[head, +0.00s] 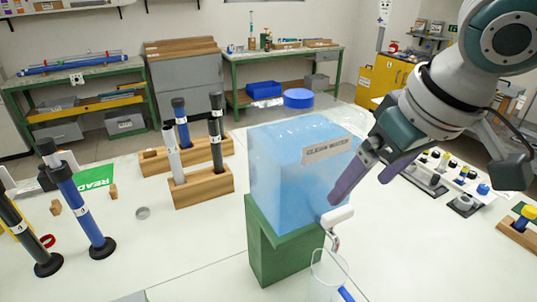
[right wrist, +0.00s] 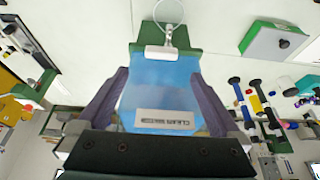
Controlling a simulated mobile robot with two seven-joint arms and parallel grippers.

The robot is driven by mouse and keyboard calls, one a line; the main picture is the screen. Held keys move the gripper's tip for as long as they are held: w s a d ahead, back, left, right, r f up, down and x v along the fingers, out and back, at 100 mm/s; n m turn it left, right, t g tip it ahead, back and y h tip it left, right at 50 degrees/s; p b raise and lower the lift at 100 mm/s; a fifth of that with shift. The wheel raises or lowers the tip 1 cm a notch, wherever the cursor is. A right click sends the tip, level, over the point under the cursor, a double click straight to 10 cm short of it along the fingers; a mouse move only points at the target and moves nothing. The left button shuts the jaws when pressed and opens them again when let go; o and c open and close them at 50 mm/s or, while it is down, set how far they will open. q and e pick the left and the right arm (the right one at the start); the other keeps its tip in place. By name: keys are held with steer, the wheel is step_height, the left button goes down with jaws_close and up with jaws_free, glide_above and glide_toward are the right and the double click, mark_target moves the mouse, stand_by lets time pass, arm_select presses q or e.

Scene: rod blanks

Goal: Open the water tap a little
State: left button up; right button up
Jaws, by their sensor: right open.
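The clear-water tank (head: 290,170), a translucent blue box labelled "CLEAN WATER", stands on a green stand (head: 275,250). The tap has a white handle (head: 337,216) low on the tank's right side, with a curved metal spout below it. A clear glass beaker (head: 328,272) stands under the spout. My right gripper (head: 360,190) is open, just above the tap handle, with nothing between its fingers. In the right wrist view the tap handle (right wrist: 163,52) lies ahead of the open fingers (right wrist: 159,75), roughly centred between them and apart from them. My left gripper is not in view.
Wooden racks (head: 204,187) with upright tubes stand left of the tank. Dark and blue rods on round bases (head: 88,215) stand at far left. A tray of small parts (head: 462,178) lies at right. The front-middle tabletop is clear left of the stand.

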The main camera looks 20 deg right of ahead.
mark_target(339, 212)
steer(key=x, duration=0.7)
steer(key=shift+s+a+f, duration=0.1)
steer(key=shift+a+f, duration=0.05)
steer(key=shift+f, duration=0.45)
